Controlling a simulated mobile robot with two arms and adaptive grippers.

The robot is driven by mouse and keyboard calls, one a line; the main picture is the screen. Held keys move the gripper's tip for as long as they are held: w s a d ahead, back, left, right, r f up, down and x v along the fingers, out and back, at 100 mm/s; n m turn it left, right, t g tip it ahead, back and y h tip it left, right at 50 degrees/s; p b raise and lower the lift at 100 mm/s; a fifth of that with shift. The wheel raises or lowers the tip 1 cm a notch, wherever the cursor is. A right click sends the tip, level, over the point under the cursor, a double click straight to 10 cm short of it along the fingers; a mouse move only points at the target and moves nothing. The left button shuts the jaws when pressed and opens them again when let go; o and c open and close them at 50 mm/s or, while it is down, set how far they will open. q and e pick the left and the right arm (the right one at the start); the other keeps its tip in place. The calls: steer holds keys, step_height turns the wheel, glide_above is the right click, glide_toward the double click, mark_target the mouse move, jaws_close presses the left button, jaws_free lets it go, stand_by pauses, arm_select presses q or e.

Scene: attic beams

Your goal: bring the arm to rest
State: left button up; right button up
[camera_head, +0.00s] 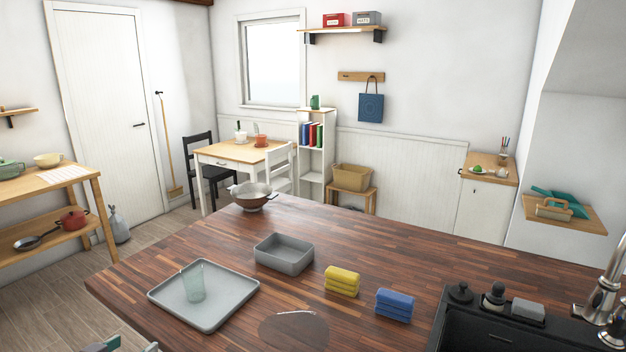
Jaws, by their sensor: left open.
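A clear greenish glass (194,283) stands upright on that tray. The rest of my left arm is out of the picture. My right gripper is not in view.
A black sink (480,335) with a tap (608,300) is at right. Floor (60,292) is clear at left.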

arm_select(q)
steer(key=s+a+f+n+g+y, duration=0.15)
steer(key=s+f, duration=0.25)
steer(key=f, duration=0.7)
steer(key=s+f+g, duration=0.2)
steer(key=s+f, duration=0.3)
steer(key=f, duration=0.6)
steer(key=s+a+f+n+g+y, duration=0.15)
steer(key=s+f, duration=0.25)
steer(key=f, duration=0.8)
steer(key=s+d+f+m+g, duration=0.15)
steer(key=s+d+f, duration=0.25)
steer(key=s+f, duration=0.45)
steer(key=s+d+f+m+g, duration=0.1)
steer(key=s+d+f+g, duration=0.25)
steer(key=s+f, duration=0.5)
steer(key=s+d+f, duration=0.1)
steer(key=s+d, duration=0.2)
steer(key=s, duration=0.3)
steer(key=s+d+f+m+g, duration=0.1)
steer(key=s+d, duration=0.2)
steer(key=s, duration=0.3)
steer(key=s+d+f+g+h, duration=0.1)
steer(key=s+d+f, duration=0.1)
steer(key=s, duration=0.4)
steer(key=shift+s+d, duration=0.35)
steer(key=shift+d, duration=0.1)
